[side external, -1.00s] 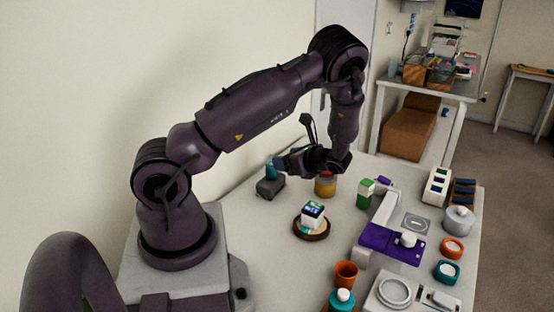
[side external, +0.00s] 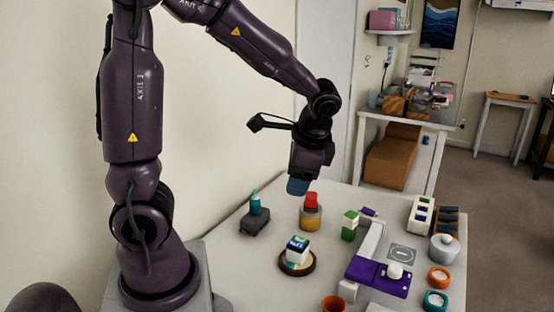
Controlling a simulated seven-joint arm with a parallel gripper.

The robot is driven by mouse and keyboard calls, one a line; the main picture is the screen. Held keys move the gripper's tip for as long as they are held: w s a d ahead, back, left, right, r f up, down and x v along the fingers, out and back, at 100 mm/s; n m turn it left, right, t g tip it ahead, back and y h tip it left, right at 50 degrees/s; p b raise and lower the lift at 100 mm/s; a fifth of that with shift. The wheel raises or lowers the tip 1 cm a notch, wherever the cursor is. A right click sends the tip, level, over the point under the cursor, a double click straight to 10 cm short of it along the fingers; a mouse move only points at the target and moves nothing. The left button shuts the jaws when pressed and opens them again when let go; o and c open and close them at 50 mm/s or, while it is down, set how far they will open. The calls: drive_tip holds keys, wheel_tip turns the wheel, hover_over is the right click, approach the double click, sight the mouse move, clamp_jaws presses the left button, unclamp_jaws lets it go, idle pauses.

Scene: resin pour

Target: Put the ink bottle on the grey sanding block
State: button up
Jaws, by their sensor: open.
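The ink bottle appears to be the small teal bottle (side external: 255,204). It stands upright on the dark grey sanding block (side external: 254,224), at the back left of the table. The gap between the fingers is hard to see from this side.
A red-topped amber jar (side external: 311,218) stands below my gripper. A white box rests on a round brown dish (side external: 297,264). A green-and-white carton (side external: 349,226) and a purple-based device (side external: 380,278) are to the right. Bare table lies around the block.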

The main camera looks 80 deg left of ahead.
drive_tip(key=s+d+r+n+t+h, duration=0.3)
drive_tip(key=s+d+r+t, duration=0.3)
drive_tip(key=d, duration=0.4)
wheel_tip(320, 180, up, 3)
drive_tip(key=shift+s+d+f+n+t+h, duration=0.2)
drive_tip(key=shift+s+d+n+t+h, duration=0.15)
drive_tip(key=shift+s+h, duration=0.2)
